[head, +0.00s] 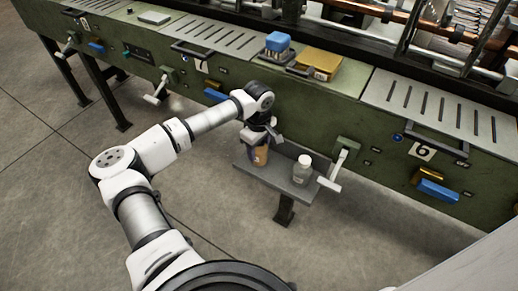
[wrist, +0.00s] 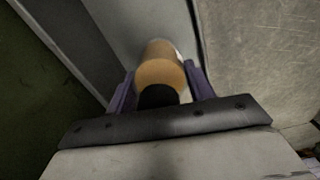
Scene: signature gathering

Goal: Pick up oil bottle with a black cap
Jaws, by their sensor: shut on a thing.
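The oil bottle (head: 259,156) is amber-orange with a dark label and stands at the left part of a small grey shelf on the front of the green machine. My gripper (head: 258,137) is over it from above. In the wrist view the bottle (wrist: 160,72) sits between the two purple fingers of my gripper (wrist: 160,88), with its black cap (wrist: 158,96) toward the palm. The fingers are shut on the bottle. I cannot tell whether its base touches the shelf.
A clear bottle with a white cap (head: 302,168) stands on the same grey shelf (head: 279,178), to the right. A white-handled lever (head: 338,167) sticks out just right of it. The floor in front is clear.

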